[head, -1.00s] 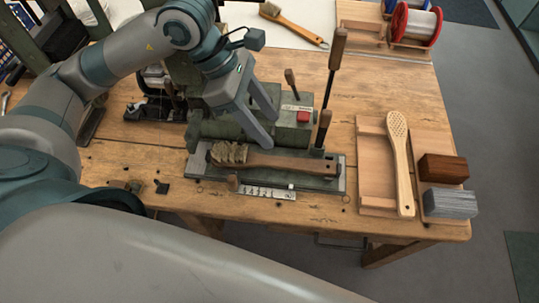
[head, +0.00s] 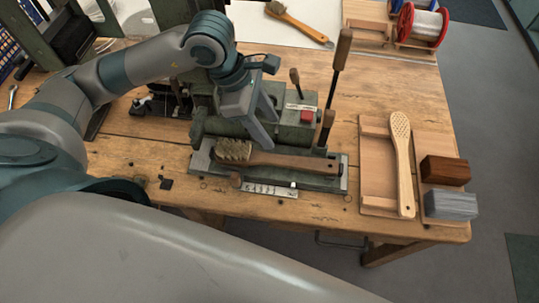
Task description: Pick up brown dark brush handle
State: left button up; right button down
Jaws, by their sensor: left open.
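The dark brown brush handle (head: 285,159) lies lengthwise in a green metal fixture (head: 335,184) on the wooden bench. Its head at the left end carries pale bristles (head: 233,150). The hole end points right. My left gripper (head: 272,133) is open and empty, with its fingers pointing down just behind the handle, over the green machine (head: 300,133). In this view the fingers look apart from the handle, but their exact height is hard to tell. My right gripper is not in view.
Upright wooden-gripped levers (head: 341,50) stand right of the gripper. A pale perforated paddle (head: 402,160) lies on a wooden tray (head: 375,187) at right, beside brown (head: 445,170) and grey (head: 450,204) blocks. Another brush (head: 298,24) and a red spool (head: 420,24) are at the back.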

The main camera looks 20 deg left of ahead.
pick_arm(q)
jog(key=p, duration=0.2)
send_near(287, 160)
jog(key=shift+w+x, duration=0.15)
jog(key=shift+x, duration=0.45)
jog(key=shift+w+x, duration=0.15)
jog(key=shift+x, duration=0.5)
jog(key=shift+d, duration=0.1)
jog(key=shift+s+d+f+p, duration=0.15)
jog(key=shift+d+f+p, duration=0.05)
jog(key=shift+f+p, duration=0.35)
jog(key=p+x, duration=0.1)
jog(key=x, duration=0.2)
jog(key=shift+s, duration=0.15)
jog(key=shift+d+f, duration=0.1)
jog(key=shift+f, duration=0.4)
jog(key=c, duration=1.2)
